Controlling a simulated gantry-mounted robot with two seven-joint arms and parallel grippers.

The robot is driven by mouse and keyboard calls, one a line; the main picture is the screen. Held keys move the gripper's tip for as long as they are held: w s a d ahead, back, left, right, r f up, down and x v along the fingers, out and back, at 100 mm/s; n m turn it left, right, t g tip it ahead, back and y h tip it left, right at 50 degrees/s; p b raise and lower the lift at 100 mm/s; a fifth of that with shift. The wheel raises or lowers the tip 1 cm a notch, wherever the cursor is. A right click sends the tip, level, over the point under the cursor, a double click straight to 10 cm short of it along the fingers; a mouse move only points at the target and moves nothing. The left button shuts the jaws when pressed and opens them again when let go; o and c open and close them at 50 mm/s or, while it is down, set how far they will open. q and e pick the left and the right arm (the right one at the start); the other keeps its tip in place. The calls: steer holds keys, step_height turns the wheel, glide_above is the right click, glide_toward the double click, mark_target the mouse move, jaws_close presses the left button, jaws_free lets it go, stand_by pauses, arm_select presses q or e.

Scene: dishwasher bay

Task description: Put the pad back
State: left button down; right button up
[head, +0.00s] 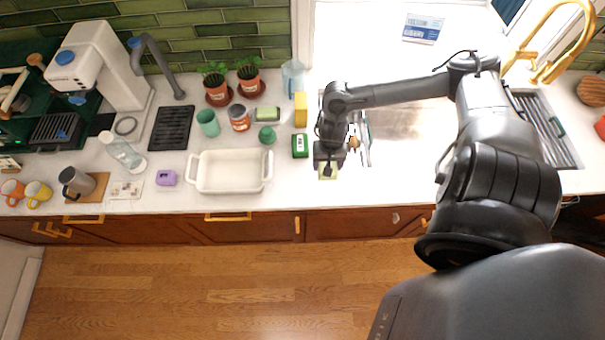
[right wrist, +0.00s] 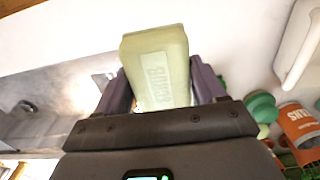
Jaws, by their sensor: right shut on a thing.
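The pad is a pale green block with raised lettering (right wrist: 158,70). In the right wrist view it sits between the two dark fingers of my right gripper (right wrist: 160,88), which is shut on it. In the head view the right gripper (head: 328,166) points down near the front of the counter, and part of the pad (head: 328,176) shows below it. The gripper hides the rest of the pad. I cannot tell whether the pad touches the counter. My left gripper is not in view.
A green box (head: 299,144) stands just left of the gripper, with a yellow block (head: 300,109) behind it. A white baking dish (head: 229,190) is further left. The sink (head: 400,120) lies to the right. A green rounded item (head: 267,134) stands behind the dish.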

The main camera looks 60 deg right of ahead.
glide_above(303, 180)
step_height(303, 180, down, 4)
steer(key=shift+a+f, duration=0.1)
steer(key=shift+f, duration=0.15)
steer(key=shift+f+b, duration=0.65)
steer(key=shift+f, duration=1.4)
steer(key=shift+f, duration=0.1)
steer(key=o, duration=1)
